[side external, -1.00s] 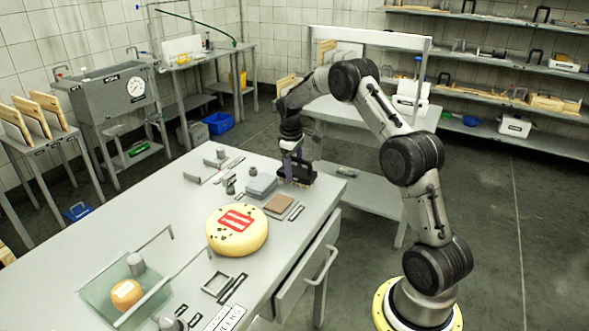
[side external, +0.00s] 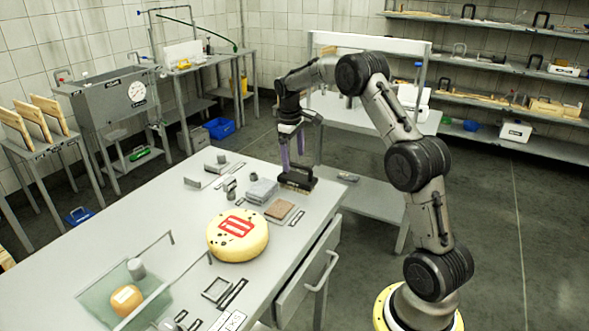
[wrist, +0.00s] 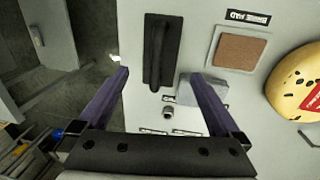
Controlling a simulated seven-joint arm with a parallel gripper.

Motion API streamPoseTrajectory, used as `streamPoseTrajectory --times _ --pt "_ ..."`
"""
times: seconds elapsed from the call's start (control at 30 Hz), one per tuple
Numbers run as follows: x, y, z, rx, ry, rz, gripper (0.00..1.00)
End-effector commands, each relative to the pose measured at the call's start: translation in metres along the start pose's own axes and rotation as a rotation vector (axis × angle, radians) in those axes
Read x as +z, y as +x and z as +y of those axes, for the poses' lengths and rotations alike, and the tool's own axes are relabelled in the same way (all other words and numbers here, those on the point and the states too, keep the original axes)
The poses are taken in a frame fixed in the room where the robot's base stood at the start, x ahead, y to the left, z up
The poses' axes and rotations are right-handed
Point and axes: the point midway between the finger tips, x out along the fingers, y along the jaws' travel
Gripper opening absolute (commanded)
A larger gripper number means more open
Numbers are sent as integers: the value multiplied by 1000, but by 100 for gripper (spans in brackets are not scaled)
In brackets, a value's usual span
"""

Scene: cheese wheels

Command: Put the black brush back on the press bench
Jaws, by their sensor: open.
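The black brush (side external: 297,179) with pale bristles stands on the far right corner of the grey bench (side external: 185,215). In the wrist view the brush (wrist: 153,75) shows from above, with its long handle running up the picture. My gripper (side external: 293,150) is open and empty above the brush. Its two purple fingers (wrist: 157,75) are spread wide, to either side of the brush's lower end in the wrist view, and do not touch it.
A yellow cheese wheel (side external: 238,245) with a red label sits mid-bench. A glassy tray (side external: 105,300) stands front left. The bench edge is close to the brush.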

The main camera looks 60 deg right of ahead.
Motion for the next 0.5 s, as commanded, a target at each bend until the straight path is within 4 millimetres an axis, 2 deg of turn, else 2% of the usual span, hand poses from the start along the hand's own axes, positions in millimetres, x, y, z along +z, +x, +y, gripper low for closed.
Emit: streamPoseTrajectory --times 0.1,0.37,0.5 --pt "-1 -23 0 2 0 4 100" --pt "0 -49 -2 0 -1 3 100" --pt "5 -76 -22 7 -2 34 100"
